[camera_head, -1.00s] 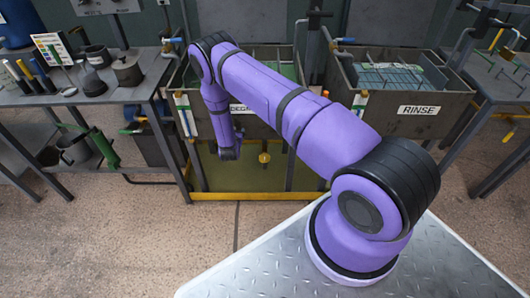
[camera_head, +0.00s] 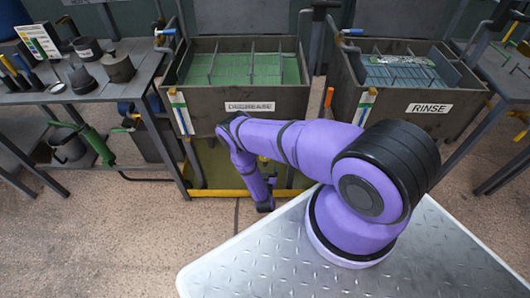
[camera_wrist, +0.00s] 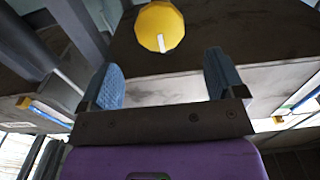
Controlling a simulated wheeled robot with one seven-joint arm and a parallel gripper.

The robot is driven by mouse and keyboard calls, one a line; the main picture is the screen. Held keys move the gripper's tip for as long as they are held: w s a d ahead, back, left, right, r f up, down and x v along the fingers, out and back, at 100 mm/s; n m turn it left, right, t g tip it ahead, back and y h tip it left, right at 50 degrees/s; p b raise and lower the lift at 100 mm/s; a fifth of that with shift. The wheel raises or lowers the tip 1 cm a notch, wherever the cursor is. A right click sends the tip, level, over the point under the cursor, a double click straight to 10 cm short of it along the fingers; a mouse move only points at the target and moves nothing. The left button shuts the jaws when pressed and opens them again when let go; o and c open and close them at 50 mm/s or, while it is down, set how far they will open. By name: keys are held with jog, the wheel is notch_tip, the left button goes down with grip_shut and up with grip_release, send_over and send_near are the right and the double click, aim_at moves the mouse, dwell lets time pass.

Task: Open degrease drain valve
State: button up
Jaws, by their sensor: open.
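The degrease tank (camera_head: 207,119) stands at the back centre in the head view, with a label reading DEGREASE on its front. A round yellow knob (camera_wrist: 160,27) with a white mark shows at the top centre of the wrist view, beyond and between my fingertips. It appears to be the drain valve's handle; my arm largely hides that spot in the head view. My gripper (camera_wrist: 164,72) is open, its two blue-padded fingers apart with nothing between them. In the head view my gripper (camera_head: 265,206) hangs low in front of the tank's yellow base edge.
The rinse tank (camera_head: 397,108) stands to the right of the degrease tank. A metal table (camera_head: 75,96) at the left carries dark pots and several handled tools. A green-handled can (camera_head: 96,144) sits below it. The floor (camera_head: 120,225) at the front left is clear.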

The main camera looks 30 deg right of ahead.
jog(key=x, duration=1)
jog(key=c, duration=0.9)
